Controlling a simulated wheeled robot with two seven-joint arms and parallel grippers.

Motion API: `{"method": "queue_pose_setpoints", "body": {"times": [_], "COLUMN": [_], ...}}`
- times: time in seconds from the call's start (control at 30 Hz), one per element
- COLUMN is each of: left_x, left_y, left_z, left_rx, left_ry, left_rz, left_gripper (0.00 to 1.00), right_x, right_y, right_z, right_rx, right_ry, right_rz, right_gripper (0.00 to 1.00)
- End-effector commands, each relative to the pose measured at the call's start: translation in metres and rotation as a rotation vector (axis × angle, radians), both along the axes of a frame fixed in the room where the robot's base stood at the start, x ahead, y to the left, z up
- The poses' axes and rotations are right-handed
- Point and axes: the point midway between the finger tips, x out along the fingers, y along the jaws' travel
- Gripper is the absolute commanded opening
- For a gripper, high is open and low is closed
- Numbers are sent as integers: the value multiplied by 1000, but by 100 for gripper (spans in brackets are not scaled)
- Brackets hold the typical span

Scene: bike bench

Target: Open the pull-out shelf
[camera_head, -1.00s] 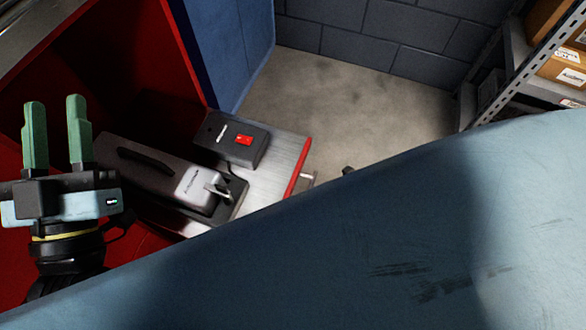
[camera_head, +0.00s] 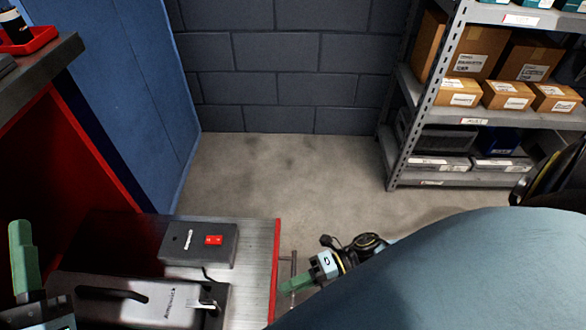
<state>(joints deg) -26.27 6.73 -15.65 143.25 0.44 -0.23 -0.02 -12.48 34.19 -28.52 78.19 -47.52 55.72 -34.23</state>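The pull-out shelf (camera_head: 258,262) is a grey metal surface with a red front edge (camera_head: 275,270), standing out from the red cabinet (camera_head: 70,165). A thin metal handle (camera_head: 293,262) sticks out beyond the red edge. My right gripper (camera_head: 290,286) has its green fingers at the lower part of the handle; I cannot tell whether they close on it. My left gripper (camera_head: 22,258) is at the lower left over the cabinet. One green finger shows alone, with no second finger against it; the other is outside the frame.
On the shelf lie a dark box with a red switch (camera_head: 213,240) and a long dark case (camera_head: 135,300). A storage rack (camera_head: 405,150) with cartons stands at the right. The floor (camera_head: 300,180) beyond the shelf is clear.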

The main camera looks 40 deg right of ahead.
Motion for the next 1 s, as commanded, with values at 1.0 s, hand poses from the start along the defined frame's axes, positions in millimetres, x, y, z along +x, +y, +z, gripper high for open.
{"method": "queue_pose_setpoints", "body": {"times": [1.0], "left_x": [16], "left_y": [6], "left_z": [-55], "left_rx": [113], "left_ry": [349], "left_rz": [22], "left_gripper": [36], "right_x": [-23], "right_y": [-78], "right_z": [16], "right_rx": [-2], "right_ry": [5], "right_rz": [2], "right_gripper": [32]}}
